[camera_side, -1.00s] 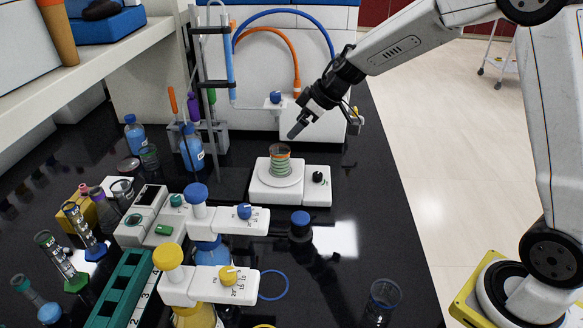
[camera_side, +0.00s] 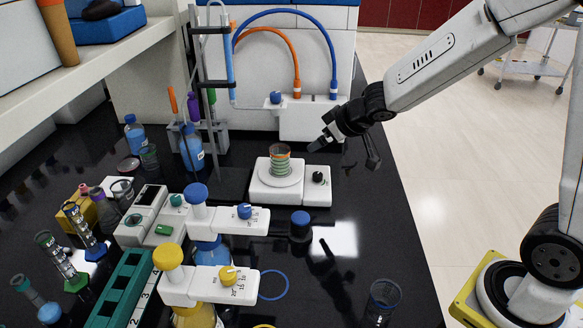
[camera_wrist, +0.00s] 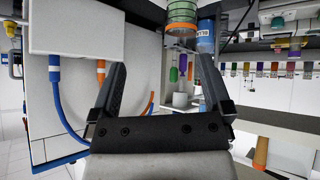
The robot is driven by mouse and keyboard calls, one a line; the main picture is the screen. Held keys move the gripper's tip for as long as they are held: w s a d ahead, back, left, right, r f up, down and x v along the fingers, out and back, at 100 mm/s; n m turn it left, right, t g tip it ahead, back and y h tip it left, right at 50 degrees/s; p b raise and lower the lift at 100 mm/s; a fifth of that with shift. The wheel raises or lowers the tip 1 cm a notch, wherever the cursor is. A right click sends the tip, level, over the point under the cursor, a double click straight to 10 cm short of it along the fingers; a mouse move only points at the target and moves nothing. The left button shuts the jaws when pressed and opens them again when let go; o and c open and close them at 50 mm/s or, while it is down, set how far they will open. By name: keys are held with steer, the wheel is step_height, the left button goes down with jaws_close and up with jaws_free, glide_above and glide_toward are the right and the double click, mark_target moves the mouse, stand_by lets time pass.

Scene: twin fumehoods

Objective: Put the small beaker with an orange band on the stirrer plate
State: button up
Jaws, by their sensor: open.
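The small beaker with an orange band (camera_side: 280,157) stands upright on the round top of the white stirrer plate (camera_side: 262,188) in the side view. Its lower part looks greenish. My gripper (camera_side: 318,147) is to the right of the beaker and a little above it, apart from it. In the wrist view my gripper (camera_wrist: 160,90) is open with nothing between its fingers. The beaker also shows at the top of the wrist view (camera_wrist: 182,12), beyond the fingers and partly cut off by the frame edge.
A white box with blue and orange hoses (camera_side: 308,120) stands behind the plate. A dark bottle with a blue cap (camera_side: 300,226) is in front, and bottle-top dispensers (camera_side: 200,215) stand front left. A clear beaker (camera_side: 382,300) is near the front right. The bench right of the plate is clear.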

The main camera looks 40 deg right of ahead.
steer(key=s+a+f+m+g, duration=0.1)
steer(key=s+f+g, duration=0.2)
steer(key=s, duration=0.5)
steer(key=s+a+f+m+g, duration=0.1)
steer(key=s+f+g, duration=0.2)
steer(key=s, duration=0.6)
steer(key=shift+s+f, duration=0.3)
steer(key=shift+f, duration=0.2)
